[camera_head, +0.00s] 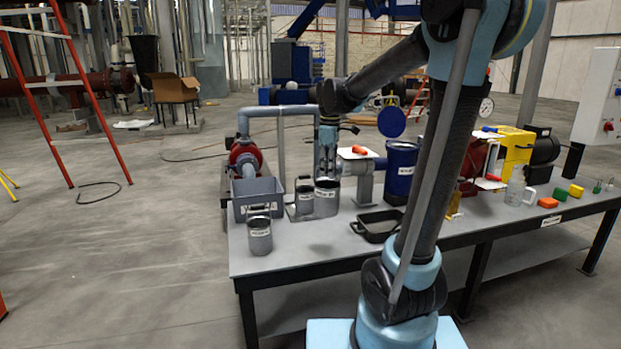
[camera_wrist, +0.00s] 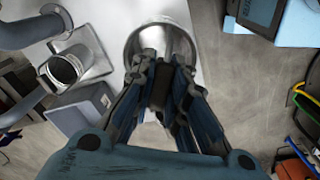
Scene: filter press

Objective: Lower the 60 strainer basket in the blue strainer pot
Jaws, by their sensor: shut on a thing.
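My gripper (camera_head: 327,172) points down over the right-hand metal strainer basket (camera_head: 326,197) on the table. It is shut on this basket's handle, as far as the fingers let me see. The basket looks upright and at table level; whether it touches the table I cannot tell. In the wrist view the round basket mouth (camera_wrist: 150,38) lies just beyond my closed fingers (camera_wrist: 165,78). Its label is too small to read, so I cannot confirm the 60. The blue strainer pot (camera_head: 401,172) stands to the right, partly behind my arm, with a round blue lid (camera_head: 391,122) raised above it.
A smaller basket (camera_head: 304,200) stands close on the left, and another (camera_head: 260,236) nearer the front edge. A grey bin (camera_head: 247,206) is behind that one. A black tray (camera_head: 375,228) lies in front of the pot.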

